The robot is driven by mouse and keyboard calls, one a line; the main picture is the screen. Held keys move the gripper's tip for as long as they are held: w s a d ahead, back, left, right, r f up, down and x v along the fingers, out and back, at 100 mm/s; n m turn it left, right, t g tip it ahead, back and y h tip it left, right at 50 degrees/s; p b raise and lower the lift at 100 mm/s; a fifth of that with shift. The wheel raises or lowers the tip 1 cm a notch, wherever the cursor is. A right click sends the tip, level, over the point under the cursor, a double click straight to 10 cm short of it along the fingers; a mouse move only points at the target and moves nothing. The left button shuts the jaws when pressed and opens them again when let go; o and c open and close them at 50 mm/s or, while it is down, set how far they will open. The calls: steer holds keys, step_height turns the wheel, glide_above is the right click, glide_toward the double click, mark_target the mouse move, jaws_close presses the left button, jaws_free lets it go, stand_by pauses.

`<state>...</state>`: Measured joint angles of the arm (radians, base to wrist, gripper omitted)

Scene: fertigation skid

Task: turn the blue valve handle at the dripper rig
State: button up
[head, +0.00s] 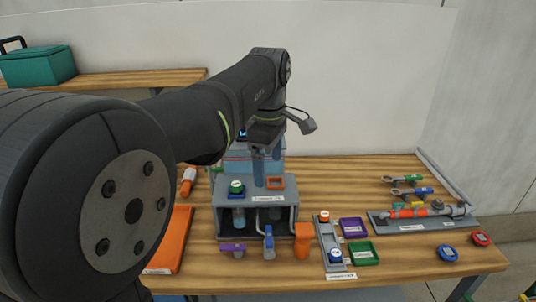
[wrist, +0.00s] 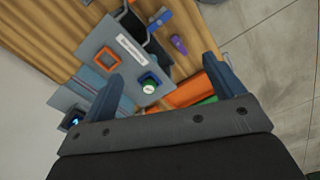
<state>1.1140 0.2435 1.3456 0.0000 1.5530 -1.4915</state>
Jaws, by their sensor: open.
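The dripper rig, a grey box-shaped stand with a white label, is at the table's middle in the head view (head: 222,194) and at upper left in the wrist view (wrist: 93,42). The blue valve handle (head: 268,240) hangs at its front, below the label; a blue handle also shows near the top of the wrist view (wrist: 160,18). My gripper (head: 265,172) is above the rig, pointing down, with blue fingers. The handle is beyond the fingertips, not touched.
A green-and-white cap (head: 236,187) and an orange square ring (head: 275,183) sit on the rig. A purple piece (head: 232,247) and an orange block (head: 302,240) flank the handle. Purple (head: 353,228) and green trays (head: 363,254) stand right. An orange bin (head: 170,240) is left.

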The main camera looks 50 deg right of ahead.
step_height(320, 180, down, 8)
steer(key=f+n, duration=0.1)
steer(key=n, duration=0.4)
step_height(320, 180, up, 11)
stand_by(0.4)
steer(key=shift+a+f, duration=0.1)
